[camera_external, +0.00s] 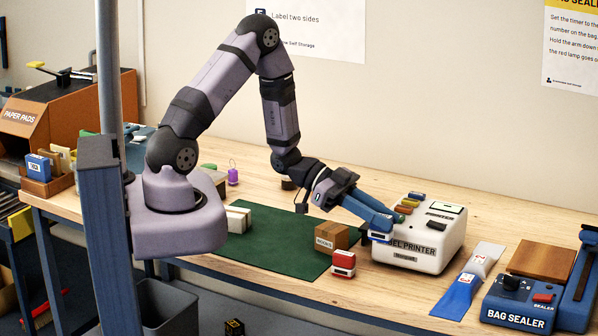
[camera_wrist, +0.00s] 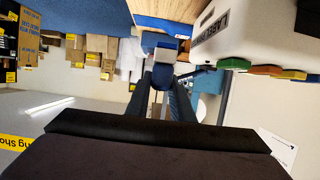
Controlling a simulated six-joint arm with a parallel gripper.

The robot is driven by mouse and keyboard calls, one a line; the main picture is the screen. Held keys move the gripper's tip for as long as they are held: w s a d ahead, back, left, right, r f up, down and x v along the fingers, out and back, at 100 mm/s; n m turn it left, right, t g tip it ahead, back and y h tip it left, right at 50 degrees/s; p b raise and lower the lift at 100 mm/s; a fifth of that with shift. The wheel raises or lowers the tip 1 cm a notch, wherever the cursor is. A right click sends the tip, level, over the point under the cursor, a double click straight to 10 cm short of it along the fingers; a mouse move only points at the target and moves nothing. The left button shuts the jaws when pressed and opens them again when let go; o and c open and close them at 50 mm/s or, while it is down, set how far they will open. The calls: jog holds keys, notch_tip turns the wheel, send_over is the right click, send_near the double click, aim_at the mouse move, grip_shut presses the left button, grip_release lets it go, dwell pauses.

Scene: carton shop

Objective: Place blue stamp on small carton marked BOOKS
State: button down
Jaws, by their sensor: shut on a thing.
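My gripper (camera_external: 384,222) is shut on the blue stamp (camera_external: 379,237), just left of the label printer's front corner. In the wrist view the blue stamp (camera_wrist: 165,43) sits at the tips of my gripper (camera_wrist: 163,78). The small brown carton marked BOOKS (camera_external: 325,243) stands at the right end of the green mat, left of the stamp and apart from it. The stamp's underside and its height above the table are hard to tell.
A red stamp (camera_external: 344,262) stands in front of the carton. The white label printer (camera_external: 445,238) is close on the right; it also shows in the wrist view (camera_wrist: 235,30). The green mat (camera_external: 270,240) is mostly bare left of the carton. A white carton (camera_external: 238,218) lies at its left edge.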

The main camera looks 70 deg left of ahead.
jog(key=a+r+b, duration=0.1)
jog(key=a+r, duration=0.3)
jog(key=a, duration=0.6)
jog(key=r+b, duration=0.1)
jog(key=r, duration=0.1)
send_over(331, 227)
jog(key=shift+w+d+f+p, duration=0.1)
jog(key=shift+f+p, duration=0.6)
jog(key=shift+f, duration=1.85)
jog(key=shift+w+f+p, duration=0.1)
jog(key=shift+f+p, duration=0.55)
jog(key=shift+f, duration=1.9)
jog(key=shift+f, duration=0.15)
jog(key=c, duration=1.6)
grip_release()
jog(key=shift+o, duration=0.2)
jog(key=shift+s, duration=0.1)
jog(key=shift+r, duration=0.2)
